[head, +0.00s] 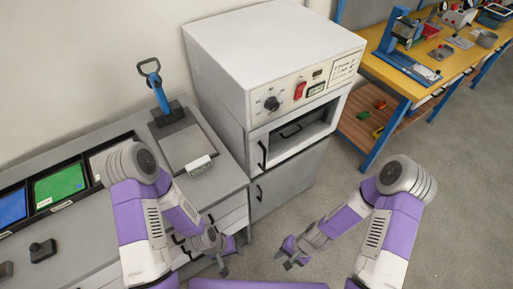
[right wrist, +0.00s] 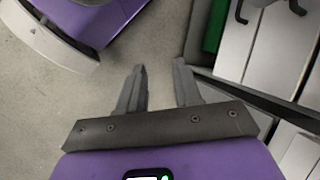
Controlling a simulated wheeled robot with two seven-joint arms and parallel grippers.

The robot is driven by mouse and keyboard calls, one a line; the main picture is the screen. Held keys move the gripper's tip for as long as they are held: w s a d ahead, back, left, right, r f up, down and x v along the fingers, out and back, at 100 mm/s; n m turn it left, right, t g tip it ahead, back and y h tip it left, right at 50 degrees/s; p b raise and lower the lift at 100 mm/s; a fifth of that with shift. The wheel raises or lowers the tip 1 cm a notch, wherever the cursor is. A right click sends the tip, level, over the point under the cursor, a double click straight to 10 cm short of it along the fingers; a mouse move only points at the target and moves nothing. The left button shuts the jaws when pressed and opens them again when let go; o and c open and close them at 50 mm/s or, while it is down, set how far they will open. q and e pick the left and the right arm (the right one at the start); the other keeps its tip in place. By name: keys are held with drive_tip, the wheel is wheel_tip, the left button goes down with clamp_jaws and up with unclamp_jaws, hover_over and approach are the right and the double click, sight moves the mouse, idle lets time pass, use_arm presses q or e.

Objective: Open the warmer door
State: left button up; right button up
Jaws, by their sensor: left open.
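The warmer (head: 225,85) is a tall pale grey cabinet against the wall. Its upper front has a wide dark window-like opening (head: 312,122) with a black vertical handle (head: 262,154) at its left; the upper door looks shut, though I cannot tell if the opening is glazed. My left gripper (head: 226,259) is open and low in front of the drawers, apart from the warmer. My right gripper (head: 284,260) is over the floor in front of the warmer, below the handle and touching nothing. In the right wrist view its two fingers (right wrist: 159,78) stand apart and empty.
A lower grey door (head: 290,180) with its own handle is below. The control panel (head: 300,90) has a knob and red switch. A grey bench (head: 232,178) with a blue-handled press (head: 155,85) adjoins at left. A yellow workbench (head: 395,75) stands right. Floor (head: 455,170) at right is clear.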

drive_tip(key=w+a+r+m+y, duration=0.1)
drive_tip(key=a+r+m+y, duration=0.1)
drive_tip(key=a+m+y, duration=0.15)
drive_tip(key=m+t+y+b, duration=0.2)
drive_tip(key=m+t+y, duration=0.3)
drive_tip(key=m+t, duration=1)
approach(265, 155)
drive_tip(key=w+a+m+g, duration=0.2)
drive_tip(key=w, duration=0.1)
drive_tip(key=b+x, duration=0.1)
drive_tip(key=x, duration=0.6)
drive_tip(key=shift+w+d+r, duration=0.1)
drive_tip(key=shift+d+r, duration=0.05)
drive_tip(key=shift+r, duration=0.05)
clamp_jaws()
